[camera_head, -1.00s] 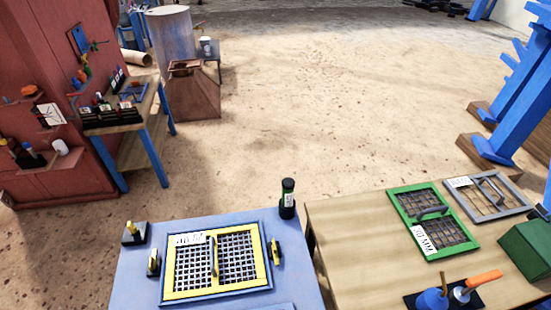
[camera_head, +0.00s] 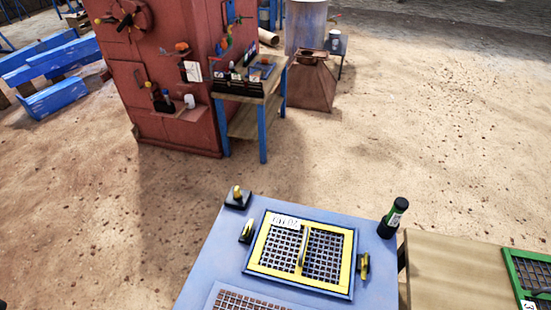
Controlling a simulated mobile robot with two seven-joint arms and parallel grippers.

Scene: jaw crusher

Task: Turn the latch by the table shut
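A blue deck holds a yellow-framed screen (camera_head: 262,245) with a dark mesh and a handle across its middle. A latch with a yellow handle (camera_head: 363,266) is at the screen's right side, the side toward the wooden table (camera_head: 450,275). Another latch (camera_head: 246,231), on a dark base, is at the screen's left side. How far either latch is turned is too small to tell. Neither of my grippers is in view.
A small yellow-knobbed control (camera_head: 238,197) is at the back left corner. A green-framed screen (camera_head: 527,277) lies on the table. A red cabinet (camera_head: 170,90) and workbench (camera_head: 262,100) stand behind; open floor lies between.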

